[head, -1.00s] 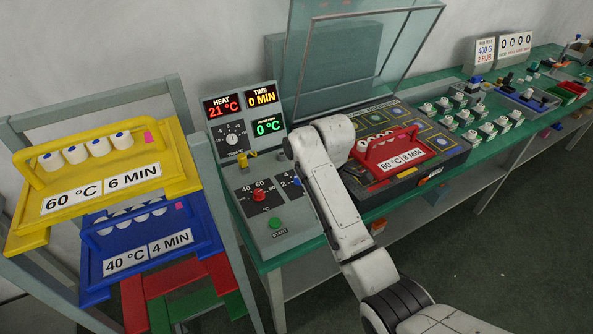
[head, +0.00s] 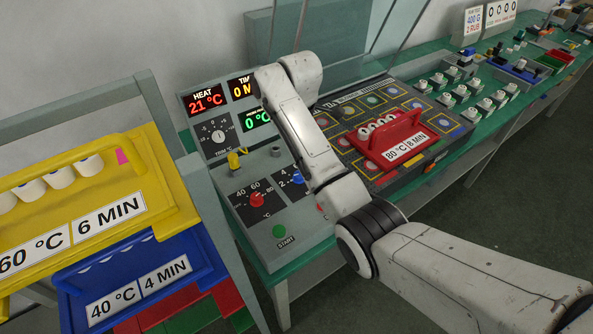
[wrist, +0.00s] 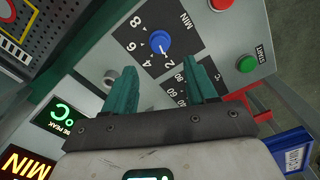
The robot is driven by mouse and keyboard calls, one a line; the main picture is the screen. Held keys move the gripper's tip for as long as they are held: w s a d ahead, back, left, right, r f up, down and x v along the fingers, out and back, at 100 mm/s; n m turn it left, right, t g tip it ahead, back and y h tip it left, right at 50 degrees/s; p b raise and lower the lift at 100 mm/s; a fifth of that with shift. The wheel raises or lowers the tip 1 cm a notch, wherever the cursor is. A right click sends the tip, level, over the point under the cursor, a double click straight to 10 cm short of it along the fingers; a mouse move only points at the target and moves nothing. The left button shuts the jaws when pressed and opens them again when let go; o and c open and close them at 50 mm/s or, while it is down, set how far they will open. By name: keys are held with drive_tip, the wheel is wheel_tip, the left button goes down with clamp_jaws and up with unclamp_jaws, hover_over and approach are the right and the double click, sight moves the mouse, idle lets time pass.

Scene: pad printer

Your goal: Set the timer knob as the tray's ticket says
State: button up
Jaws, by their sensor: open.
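The timer knob is a blue knob (wrist: 159,43) on a black plate marked MIN with 2, 4, 6 and 8. Its white pointer looks turned towards the 2. The red tray (head: 376,156) sits on the machine bed with a ticket (head: 405,149) reading 80 °C, 8 MIN. In the wrist view my gripper (wrist: 164,76) is open and empty, its teal fingers apart, with the knob ahead of the gap and not between them. My gripper cannot be made out in the head view.
The red heat knob (head: 257,200) and green START button (head: 279,231) are close to the timer dial. A yellow piece (head: 234,160) stands up from the panel. A yellow tray (head: 160,196) and blue tray (head: 205,246) are on the left rack. The clear lid stands open.

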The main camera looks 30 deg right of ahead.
sight(299, 174)
wheel_tip(299, 174, down, 9)
drive_tip(key=shift+r+p, duration=0.1)
drive_tip(key=shift+p, duration=0.45)
drive_tip(key=c, duration=1.1)
drive_tip(key=shift+o, duration=0.2)
